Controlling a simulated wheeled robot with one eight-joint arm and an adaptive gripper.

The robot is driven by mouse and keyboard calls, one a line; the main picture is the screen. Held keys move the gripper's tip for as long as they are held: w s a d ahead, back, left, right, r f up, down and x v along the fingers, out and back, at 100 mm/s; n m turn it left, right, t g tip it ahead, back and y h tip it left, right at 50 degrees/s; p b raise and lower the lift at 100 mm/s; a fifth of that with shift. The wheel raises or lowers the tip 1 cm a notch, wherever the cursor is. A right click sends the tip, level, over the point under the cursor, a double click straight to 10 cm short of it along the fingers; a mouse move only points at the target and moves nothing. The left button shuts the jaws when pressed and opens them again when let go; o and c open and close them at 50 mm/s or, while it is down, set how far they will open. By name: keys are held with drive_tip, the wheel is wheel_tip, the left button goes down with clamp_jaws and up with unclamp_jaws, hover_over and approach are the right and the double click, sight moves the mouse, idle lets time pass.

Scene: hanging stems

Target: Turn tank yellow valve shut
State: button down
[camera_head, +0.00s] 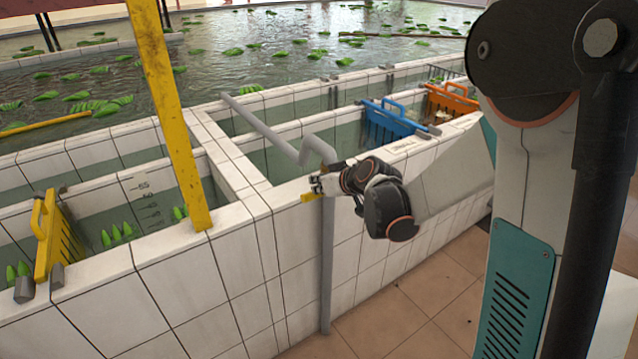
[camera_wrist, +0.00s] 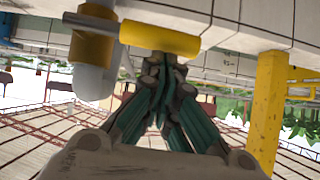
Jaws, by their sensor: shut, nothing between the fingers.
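The yellow valve handle (camera_head: 310,197) sits by the grey pipe at the outer edge of the tiled tank wall. In the wrist view it is a thick yellow bar (camera_wrist: 160,38) lying across the picture, with a yellow body (camera_wrist: 92,48) at its left on the pipe. My gripper (camera_head: 317,184) is at the handle, beside the pipe. In the wrist view its fingers (camera_wrist: 165,68) are drawn together, empty, with the tips right at the bar. I cannot tell whether they touch it. The valve's far side is hidden.
The grey pipe (camera_head: 327,265) runs down the wall and back over the tanks. A yellow post (camera_head: 172,110) stands left. Yellow (camera_head: 48,235), blue (camera_head: 392,122) and orange (camera_head: 450,103) gates sit in the tanks. Tiled floor (camera_head: 400,315) in front is clear.

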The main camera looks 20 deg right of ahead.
drive_tip(key=shift+f, duration=0.1)
drive_tip(key=shift+s+a+f+b, duration=0.1)
drive_tip(key=shift+a+f+b, duration=0.1)
drive_tip(key=shift+f+b, duration=0.5)
